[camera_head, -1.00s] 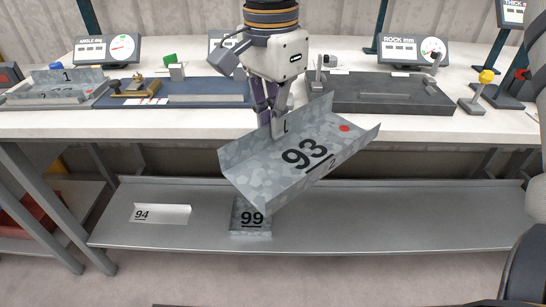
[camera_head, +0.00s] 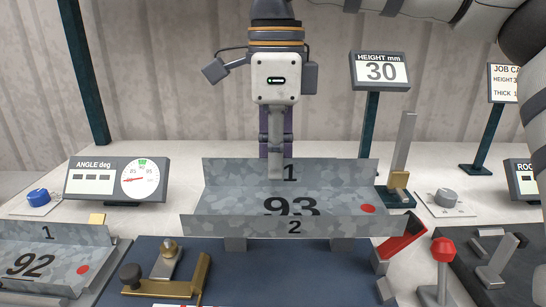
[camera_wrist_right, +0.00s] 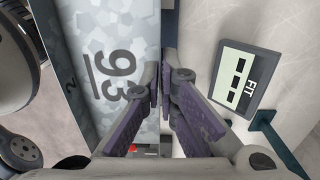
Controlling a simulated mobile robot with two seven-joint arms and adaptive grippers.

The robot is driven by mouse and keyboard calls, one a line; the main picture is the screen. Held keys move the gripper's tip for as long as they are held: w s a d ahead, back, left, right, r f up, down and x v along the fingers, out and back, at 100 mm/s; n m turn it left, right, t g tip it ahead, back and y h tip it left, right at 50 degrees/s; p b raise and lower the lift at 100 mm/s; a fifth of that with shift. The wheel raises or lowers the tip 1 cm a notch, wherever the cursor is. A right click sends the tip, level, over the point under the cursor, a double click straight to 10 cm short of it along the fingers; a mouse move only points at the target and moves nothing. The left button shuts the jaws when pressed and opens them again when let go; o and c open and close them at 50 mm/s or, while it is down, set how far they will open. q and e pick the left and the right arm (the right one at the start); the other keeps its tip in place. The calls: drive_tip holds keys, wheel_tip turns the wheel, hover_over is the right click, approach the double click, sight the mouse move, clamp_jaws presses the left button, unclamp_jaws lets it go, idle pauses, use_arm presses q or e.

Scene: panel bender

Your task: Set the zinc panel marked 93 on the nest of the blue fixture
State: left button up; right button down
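The zinc panel marked 93 (camera_head: 245,203) is a mottled grey channel with upright flanges marked 1 at the back and 2 at the front, plus a red dot. My right gripper (camera_head: 276,168) is shut on its back flange; the right wrist view shows the purple-padded fingers (camera_wrist_right: 165,95) closed on that edge. The panel is roughly level over the blue fixture (camera_head: 250,270), with grey nest blocks (camera_head: 236,243) showing beneath its front. I cannot tell whether it touches them. The panel hides most of the nest. My left gripper is not in view.
A brass clamp (camera_head: 180,288) stands front left on the blue fixture, and a red lever (camera_head: 403,237) close to the panel's right. A panel marked 92 (camera_head: 40,262) lies left. A height display (camera_head: 380,72) and brass-footed post (camera_head: 401,160) stand behind right; an angle gauge (camera_head: 118,180) left.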

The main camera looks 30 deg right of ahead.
drive_tip(key=f, duration=0.7)
drive_tip(key=shift+s+f, duration=0.35)
drive_tip(key=shift+f, duration=0.95)
drive_tip(key=shift+f, duration=1.4)
drive_tip(key=c, duration=1.7)
unclamp_jaws()
wheel_tip(320, 180, up, 12)
drive_tip(key=shift+w+r, duration=0.1)
